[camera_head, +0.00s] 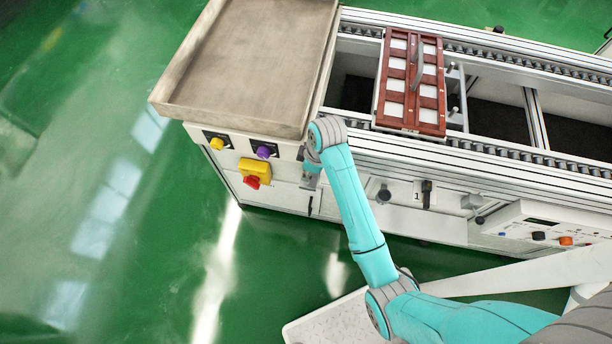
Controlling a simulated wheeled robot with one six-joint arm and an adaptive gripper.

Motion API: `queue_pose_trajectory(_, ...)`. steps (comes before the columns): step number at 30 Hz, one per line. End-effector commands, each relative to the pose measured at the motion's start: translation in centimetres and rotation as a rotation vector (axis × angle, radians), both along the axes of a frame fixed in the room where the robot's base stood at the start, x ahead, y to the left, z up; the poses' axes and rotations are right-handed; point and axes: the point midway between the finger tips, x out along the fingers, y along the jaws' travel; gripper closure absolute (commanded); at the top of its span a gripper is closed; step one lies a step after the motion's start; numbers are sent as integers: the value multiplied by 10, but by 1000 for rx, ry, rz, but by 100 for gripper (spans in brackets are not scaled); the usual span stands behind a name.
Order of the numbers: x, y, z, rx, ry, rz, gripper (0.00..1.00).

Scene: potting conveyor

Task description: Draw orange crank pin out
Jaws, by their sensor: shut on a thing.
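My gripper (311,177) is at the front face of the white conveyor frame, below the right front corner of the grey tray. Only a small grey part of it shows under the wrist of my arm, and its fingertips are mostly hidden. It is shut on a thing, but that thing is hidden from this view. I cannot make out the orange crank pin at my gripper. An orange knob (566,240) shows on the control box at the right, well apart from my gripper.
A wide grey tray (168,100) tops the left end of the conveyor. A red-brown mould (430,129) with pale blocks sits across the rails. A yellow box with a red button (254,172) and a black lever (427,195) are on the front. Green floor at left is clear.

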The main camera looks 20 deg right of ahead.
Motion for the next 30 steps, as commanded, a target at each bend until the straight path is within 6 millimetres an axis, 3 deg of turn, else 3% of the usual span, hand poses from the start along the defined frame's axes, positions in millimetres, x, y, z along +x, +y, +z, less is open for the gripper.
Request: queue_pose_trajectory(30,0,0,28,0,-1,0,100)
